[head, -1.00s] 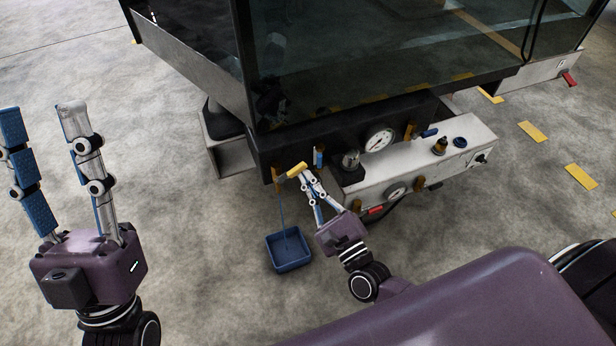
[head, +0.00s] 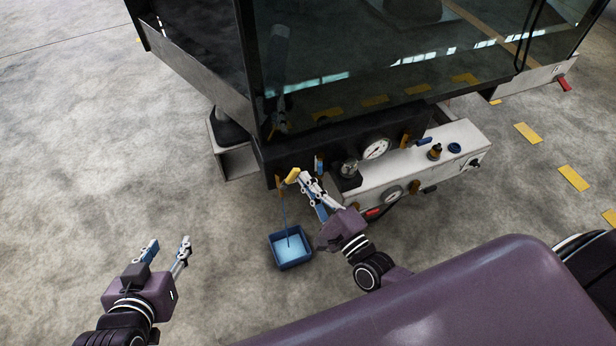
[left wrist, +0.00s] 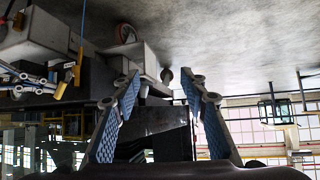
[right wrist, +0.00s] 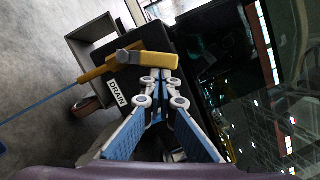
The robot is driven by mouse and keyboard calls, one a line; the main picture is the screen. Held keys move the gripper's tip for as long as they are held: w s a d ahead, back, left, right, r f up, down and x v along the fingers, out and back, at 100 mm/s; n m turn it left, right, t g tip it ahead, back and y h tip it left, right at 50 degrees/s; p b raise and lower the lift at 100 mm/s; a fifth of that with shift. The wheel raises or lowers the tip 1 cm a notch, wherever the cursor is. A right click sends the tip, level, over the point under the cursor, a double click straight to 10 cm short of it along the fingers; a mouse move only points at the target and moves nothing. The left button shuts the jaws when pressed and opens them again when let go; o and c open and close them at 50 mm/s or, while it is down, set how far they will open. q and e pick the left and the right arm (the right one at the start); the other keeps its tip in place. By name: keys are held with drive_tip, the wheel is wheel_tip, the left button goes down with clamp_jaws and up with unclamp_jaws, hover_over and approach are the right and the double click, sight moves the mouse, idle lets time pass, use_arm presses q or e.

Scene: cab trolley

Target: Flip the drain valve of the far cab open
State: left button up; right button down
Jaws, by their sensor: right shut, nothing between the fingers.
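The drain valve's yellow handle (head: 292,175) is at the lower front corner of the dark cab (head: 268,155). In the right wrist view the handle (right wrist: 105,66) lies beside a white DRAIN label (right wrist: 117,92). A thin blue stream (head: 285,212) runs from the valve down into a blue tray (head: 276,262), which holds light blue liquid. My right gripper (head: 304,181) is shut and empty, its fingertips close to the handle; I cannot tell whether they touch. My left gripper (head: 168,246) is open and empty over bare floor at the lower left, away from the cab.
A white control box (head: 425,160) with gauges, knobs and small levers sits right of the valve. A dark support foot (head: 230,132) stands behind it to the left. The floor on the left is clear.

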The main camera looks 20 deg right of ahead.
sight(294, 175)
use_arm(q)
drive_tip(key=s+a+f+g+y+p, duration=0.1)
drive_tip(key=s+a+f+g+p, duration=0.15)
drive_tip(key=s, duration=0.45)
drive_tip(key=s+a+f+g+y+p, duration=0.1)
drive_tip(key=s+a+f+g+p, duration=0.1)
drive_tip(key=s+g, duration=0.35)
use_arm(e)
drive_tip(key=r+n, duration=0.1)
drive_tip(key=n, duration=0.1)
drive_tip(key=a+n+g, duration=0.1)
drive_tip(key=shift+a+r+n, duration=0.15)
drive_tip(key=shift+r+n, duration=0.2)
drive_tip(key=shift+n, duration=0.05)
drive_tip(key=shift+a+r+n+p, duration=0.2)
drive_tip(key=shift+a+n+p, duration=0.2)
drive_tip(key=shift+p, duration=0.15)
use_arm(q)
drive_tip(key=s+x, duration=0.1)
drive_tip(key=x, duration=0.6)
drive_tip(key=shift+d+f+t, duration=0.3)
drive_tip(key=shift+f+t, duration=0.05)
drive_tip(key=shift+t, duration=0.05)
use_arm(e)
drive_tip(key=shift+a, duration=0.1)
